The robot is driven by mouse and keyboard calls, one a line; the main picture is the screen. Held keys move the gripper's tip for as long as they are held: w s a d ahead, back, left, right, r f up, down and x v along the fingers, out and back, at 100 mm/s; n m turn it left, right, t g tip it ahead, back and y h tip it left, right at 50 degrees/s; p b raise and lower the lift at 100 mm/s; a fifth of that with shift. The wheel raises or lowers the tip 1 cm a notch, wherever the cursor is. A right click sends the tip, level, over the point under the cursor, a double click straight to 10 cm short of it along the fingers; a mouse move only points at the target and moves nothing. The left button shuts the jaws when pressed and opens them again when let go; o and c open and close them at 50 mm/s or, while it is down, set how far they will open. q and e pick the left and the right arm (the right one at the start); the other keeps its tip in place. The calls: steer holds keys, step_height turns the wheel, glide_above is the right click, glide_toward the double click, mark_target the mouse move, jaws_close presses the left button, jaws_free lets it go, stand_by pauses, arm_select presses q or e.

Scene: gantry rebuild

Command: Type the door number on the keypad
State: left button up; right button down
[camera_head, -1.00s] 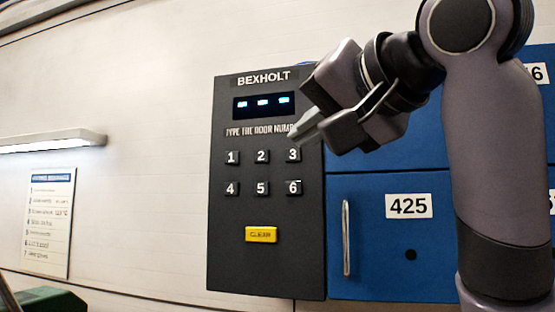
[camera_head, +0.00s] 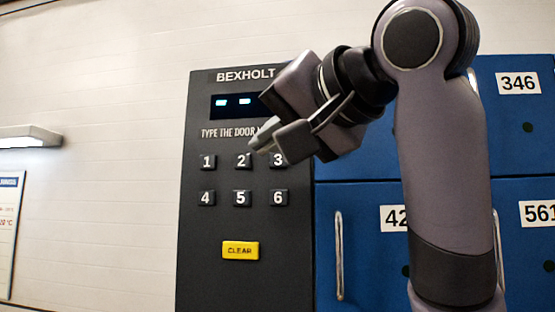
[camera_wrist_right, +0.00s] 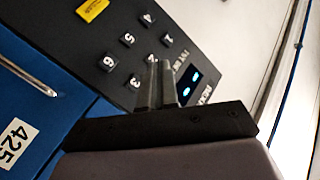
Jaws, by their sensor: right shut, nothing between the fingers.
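The dark keypad panel (camera_head: 215,285), marked BEXHOLT, is upright on the wall. It has number keys 1 to 6, a yellow CLEAR key (camera_head: 240,250) and a display (camera_head: 228,114) with two lit dashes visible; its right part is hidden by my right gripper. My right gripper (camera_head: 257,143) is shut and empty, its tips in front of the panel just above and between the 2 key (camera_head: 241,161) and the 3 key (camera_head: 278,160). In the right wrist view the fingers (camera_wrist_right: 161,62) cover the 2 key's area. I cannot tell whether they touch the panel. My left gripper is out of view.
Blue locker doors stand right of the keypad, with number plates 346 (camera_head: 518,84), 561 (camera_head: 538,213) and one half hidden by my arm, readable as 425 (camera_wrist_right: 16,143) in the wrist view. A wall lamp (camera_head: 28,132) and a notice (camera_head: 10,235) are at left.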

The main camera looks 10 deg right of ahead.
mark_target(278, 160)
steer(key=w+d+p, duration=0.3)
steer(key=w, duration=0.5)
steer(key=shift+d, duration=0.2)
steer(key=shift+w, duration=0.1)
stand_by(1.8)
steer(key=shift+w+d, duration=0.15)
steer(key=shift+w, duration=0.15)
steer(key=shift+w+d+p, duration=0.2)
steer(key=shift+w+p, duration=0.2)
steer(key=shift+p, duration=0.1)
stand_by(0.5)
steer(key=shift+s+a, duration=0.1)
steer(key=shift+s, duration=0.05)
stand_by(0.3)
steer(key=shift+s+a+b, duration=0.25)
steer(key=shift+s+b, duration=0.1)
steer(key=shift+s, duration=0.3)
